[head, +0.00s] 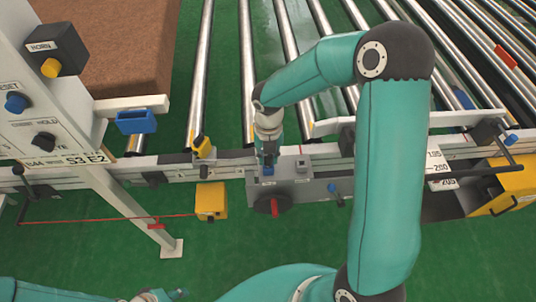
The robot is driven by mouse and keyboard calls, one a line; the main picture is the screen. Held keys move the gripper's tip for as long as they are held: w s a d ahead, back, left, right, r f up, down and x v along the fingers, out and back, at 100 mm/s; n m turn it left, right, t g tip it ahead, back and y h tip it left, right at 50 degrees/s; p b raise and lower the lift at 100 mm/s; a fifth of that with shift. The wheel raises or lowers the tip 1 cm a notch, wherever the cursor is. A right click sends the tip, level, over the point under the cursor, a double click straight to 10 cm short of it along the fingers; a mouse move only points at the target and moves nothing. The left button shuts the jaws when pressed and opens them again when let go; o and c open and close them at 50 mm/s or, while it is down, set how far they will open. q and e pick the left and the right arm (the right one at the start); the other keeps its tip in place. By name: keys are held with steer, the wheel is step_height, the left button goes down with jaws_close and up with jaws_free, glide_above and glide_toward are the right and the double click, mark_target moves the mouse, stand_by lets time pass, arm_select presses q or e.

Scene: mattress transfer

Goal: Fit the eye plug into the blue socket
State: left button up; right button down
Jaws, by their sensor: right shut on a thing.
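My right gripper (268,155) points down over the left end of a grey box fixed to the conveyor's side rail. It is shut on the eye plug, which is mostly hidden by the fingers. A small blue part, seemingly the blue socket (267,170), shows right below the fingertips on the box top. I cannot tell whether the plug is in the socket or just above it.
The grey box (322,191) carries a red and black knob (274,206). A yellow box (211,201) with a red cord hangs left of it. A control panel (40,95) and a brown mattress (135,45) stand at the left.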

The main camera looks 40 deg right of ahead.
steer(key=shift+f+b, duration=0.5)
steer(key=shift+f, duration=0.4)
steer(key=c, duration=0.9)
jaws_free()
steer(key=shift+o, duration=0.2)
step_height(320, 180, up, 12)
steer(key=shift+r, duration=0.1)
steer(key=shift+f, duration=0.2)
